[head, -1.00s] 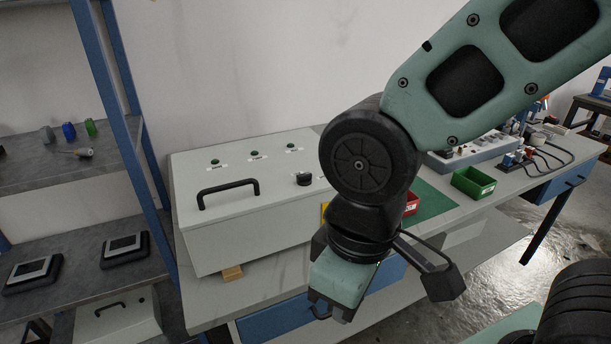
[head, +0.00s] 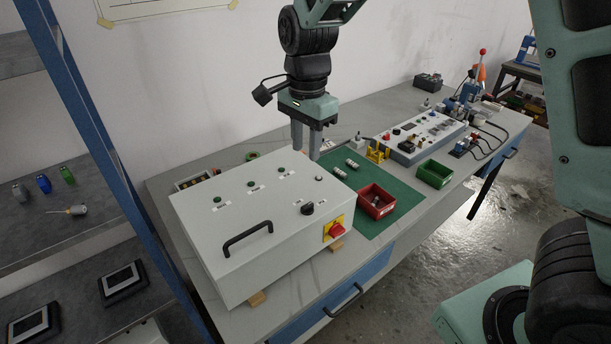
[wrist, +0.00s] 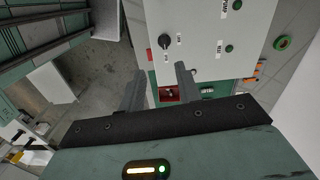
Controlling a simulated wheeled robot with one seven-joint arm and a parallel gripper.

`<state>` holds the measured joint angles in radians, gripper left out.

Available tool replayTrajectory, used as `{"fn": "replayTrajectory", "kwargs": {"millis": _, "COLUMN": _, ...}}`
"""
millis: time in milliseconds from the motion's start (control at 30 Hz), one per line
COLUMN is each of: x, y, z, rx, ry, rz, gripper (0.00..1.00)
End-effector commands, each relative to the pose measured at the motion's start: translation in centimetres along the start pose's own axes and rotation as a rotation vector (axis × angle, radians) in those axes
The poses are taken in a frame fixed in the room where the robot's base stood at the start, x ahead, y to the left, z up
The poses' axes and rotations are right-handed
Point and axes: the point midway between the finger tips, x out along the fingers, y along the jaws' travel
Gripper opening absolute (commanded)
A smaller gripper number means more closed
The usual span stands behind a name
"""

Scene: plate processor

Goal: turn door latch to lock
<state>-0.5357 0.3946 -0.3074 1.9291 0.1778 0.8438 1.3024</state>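A light grey box (head: 235,266) with a black handle (head: 247,238) on its lid sits on the bench. A black rotary knob (head: 307,208) with small labels sits near the lid's right front corner; I take it for the latch. It also shows in the wrist view (wrist: 164,41), beyond and between my fingertips; its labels are too small to read surely. My gripper (head: 306,152) hangs, fingers down, behind the box's far right corner, above bench level and apart from the knob. Its two fingers stand apart and empty, also in the wrist view (wrist: 159,68).
A red switch on a yellow plate (head: 334,227) is on the box's right side. A red bin (head: 376,201) and a green bin (head: 433,174) stand to the right by a green mat (head: 400,197). A shelf post (head: 85,125) rises at left. Space above the lid is clear.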

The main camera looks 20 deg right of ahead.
Motion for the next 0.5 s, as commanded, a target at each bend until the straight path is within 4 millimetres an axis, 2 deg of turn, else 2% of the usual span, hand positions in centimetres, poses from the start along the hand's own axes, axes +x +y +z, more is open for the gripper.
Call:
{"fn": "replayTrajectory", "kwargs": {"millis": 33, "x": -0.7, "y": -0.4, "z": -0.6, "rx": 0.041, "ry": 0.009, "rz": 0.001, "gripper": 0.34}}
{"fn": "replayTrajectory", "kwargs": {"millis": 167, "x": -0.4, "y": -0.8, "z": -1.2, "rx": 0.089, "ry": 0.018, "rz": 0.002, "gripper": 0.34}}
{"fn": "replayTrajectory", "kwargs": {"millis": 333, "x": 1.8, "y": -0.7, "z": -1.2, "rx": 0.091, "ry": 0.016, "rz": 0.006, "gripper": 0.34}}
{"fn": "replayTrajectory", "kwargs": {"millis": 500, "x": 5.2, "y": -0.6, "z": -1.3, "rx": 0.090, "ry": 0.017, "rz": 0.007, "gripper": 0.34}}
